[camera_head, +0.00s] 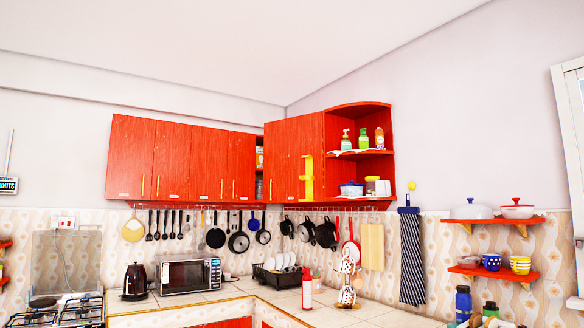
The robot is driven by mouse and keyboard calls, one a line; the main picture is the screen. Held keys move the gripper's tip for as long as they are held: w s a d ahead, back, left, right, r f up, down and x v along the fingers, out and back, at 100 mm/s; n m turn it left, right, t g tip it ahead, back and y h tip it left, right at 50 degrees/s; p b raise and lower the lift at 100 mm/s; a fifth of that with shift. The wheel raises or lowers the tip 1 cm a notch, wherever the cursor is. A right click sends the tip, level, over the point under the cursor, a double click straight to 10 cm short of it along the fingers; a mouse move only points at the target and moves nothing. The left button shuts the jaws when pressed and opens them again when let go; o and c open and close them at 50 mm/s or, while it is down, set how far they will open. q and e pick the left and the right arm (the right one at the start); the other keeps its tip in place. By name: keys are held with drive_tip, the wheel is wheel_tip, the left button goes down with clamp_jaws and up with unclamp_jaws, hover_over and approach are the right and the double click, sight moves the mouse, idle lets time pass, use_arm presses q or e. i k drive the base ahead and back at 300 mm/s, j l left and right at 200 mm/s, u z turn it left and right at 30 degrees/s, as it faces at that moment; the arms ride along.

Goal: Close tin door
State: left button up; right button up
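Red wall cabinets hang in the corner, and no door is plainly marked as tin. A red cabinet door (285,158) stands right of a dark gap (259,165), where small items show on inner shelves. This part of the cabinet looks open; I cannot tell exactly how far the door stands out. A slim handle shows near the door's lower left. A large yellow bracket-shaped piece (308,178) is on the red front further right. The red doors (180,160) on the left look shut. Neither of my grippers is in view.
Pans (239,242) and utensils hang below the cabinets. On the counter stand a kettle (135,282), a microwave (188,275), a dish rack (283,275), a red-and-white bottle (307,290) and a mug stand (348,291). Open corner shelves (360,154) hold bottles.

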sight(293, 148)
drive_tip(key=i+u, duration=0.2)
drive_tip(key=i, duration=0.4)
drive_tip(key=i+u, duration=0.1)
drive_tip(key=i, duration=1.7)
drive_tip(key=i+z, duration=0.2)
drive_tip(key=i, duration=0.25)
drive_tip(key=i+j+z, duration=0.2)
drive_tip(key=i, duration=0.2)
drive_tip(key=i+j+z, duration=0.2)
drive_tip(key=i, duration=0.25)
drive_tip(key=i+j+z, duration=0.2)
drive_tip(key=i+j, duration=0.1)
drive_tip(key=i, duration=0.1)
